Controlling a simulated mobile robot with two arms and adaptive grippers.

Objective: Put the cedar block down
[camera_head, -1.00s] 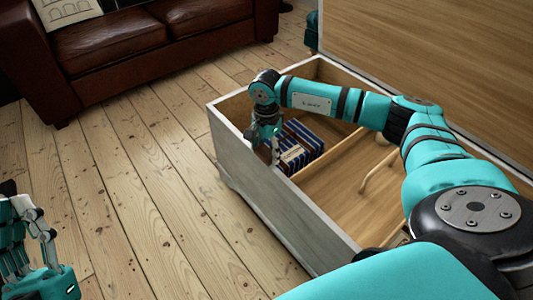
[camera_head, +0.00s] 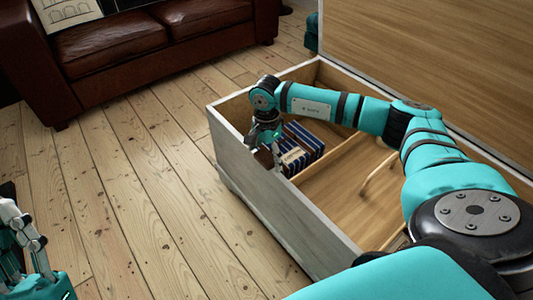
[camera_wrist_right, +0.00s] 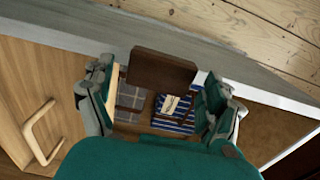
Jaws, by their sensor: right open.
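The dark brown cedar block (camera_wrist_right: 160,68) shows in the right wrist view between the spread fingers of my right gripper (camera_wrist_right: 160,95), beside the chest's pale wall. I cannot tell whether a finger touches it or exactly what it rests on. In the head view, my right gripper (camera_head: 268,148) is open inside the near-left compartment of the pale chest (camera_head: 270,208); I cannot make out the block there. My left gripper (camera_head: 28,235) is at the lower left, over the floor, partly cut off; its opening is unclear.
A blue striped bundle with a label (camera_head: 300,148) lies in the same compartment, with grey plaid cloth (camera_wrist_right: 132,97) beside it in the wrist view. A wooden divider (camera_head: 328,152) separates the other compartment, where a curved wooden handle (camera_head: 376,175) shows. A leather sofa (camera_head: 150,40) stands behind.

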